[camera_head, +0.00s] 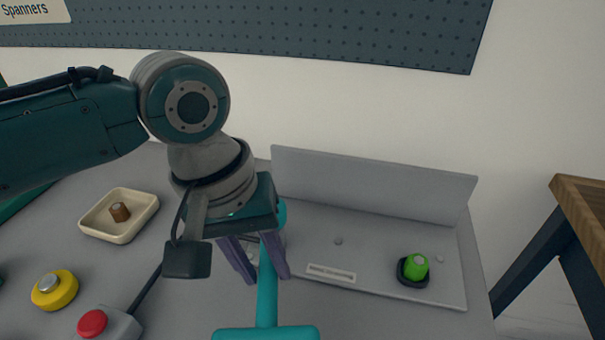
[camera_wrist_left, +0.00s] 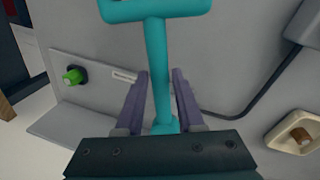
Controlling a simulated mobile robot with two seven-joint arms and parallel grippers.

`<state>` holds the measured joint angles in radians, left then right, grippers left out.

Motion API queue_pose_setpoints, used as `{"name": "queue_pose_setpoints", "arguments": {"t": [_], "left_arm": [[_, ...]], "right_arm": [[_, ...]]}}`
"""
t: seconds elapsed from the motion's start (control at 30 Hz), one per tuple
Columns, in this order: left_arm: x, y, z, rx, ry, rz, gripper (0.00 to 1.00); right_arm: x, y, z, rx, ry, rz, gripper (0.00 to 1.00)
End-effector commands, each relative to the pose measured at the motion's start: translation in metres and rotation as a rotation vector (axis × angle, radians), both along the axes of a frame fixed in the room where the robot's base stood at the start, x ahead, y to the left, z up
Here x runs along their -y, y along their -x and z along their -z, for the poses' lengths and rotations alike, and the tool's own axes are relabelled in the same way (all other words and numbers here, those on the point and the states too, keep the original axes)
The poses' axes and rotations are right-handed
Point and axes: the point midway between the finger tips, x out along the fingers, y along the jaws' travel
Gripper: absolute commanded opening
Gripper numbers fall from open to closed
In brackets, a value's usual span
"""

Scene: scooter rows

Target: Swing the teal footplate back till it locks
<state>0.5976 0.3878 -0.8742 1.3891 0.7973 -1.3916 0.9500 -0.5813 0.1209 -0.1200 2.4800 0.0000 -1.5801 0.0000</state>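The teal footplate is a T shape with a wide crosspiece (camera_head: 265,334) at the bottom edge of the head view and a straight stem (camera_head: 267,300) running back from it. In the left wrist view the crosspiece (camera_wrist_left: 155,8) is at the top and the stem (camera_wrist_left: 158,60) runs down between my fingers. My left gripper (camera_head: 269,279) is open, with one purple finger on each side of the stem; narrow gaps show beside it in the left wrist view (camera_wrist_left: 160,72). The far end of the stem is partly hidden behind the gripper. My right gripper is not in view.
A grey panel with a raised back (camera_head: 375,185) holds a green button (camera_head: 416,266) and a label (camera_head: 331,273) to the right. On the left are a cream tray (camera_head: 97,222) with a brown piece, a yellow button (camera_head: 55,290) and a red button (camera_head: 93,323) with a cable.

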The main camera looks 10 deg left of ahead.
Motion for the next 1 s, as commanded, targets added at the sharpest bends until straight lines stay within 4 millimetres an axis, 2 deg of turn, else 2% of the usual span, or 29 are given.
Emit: {"name": "queue_pose_setpoints", "arguments": {"t": [0.03,0.3,1.0], "left_arm": [[0.0000,0.0000,-0.0001,0.000,0.000,0.000,0.30],[-0.0002,0.0000,-0.0001,0.000,0.000,0.000,0.00],[-0.0003,0.0000,-0.0001,0.000,-0.001,0.000,0.00]], "right_arm": [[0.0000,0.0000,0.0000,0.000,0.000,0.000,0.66],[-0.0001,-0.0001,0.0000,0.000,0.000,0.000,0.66],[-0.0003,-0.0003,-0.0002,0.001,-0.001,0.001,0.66]]}}
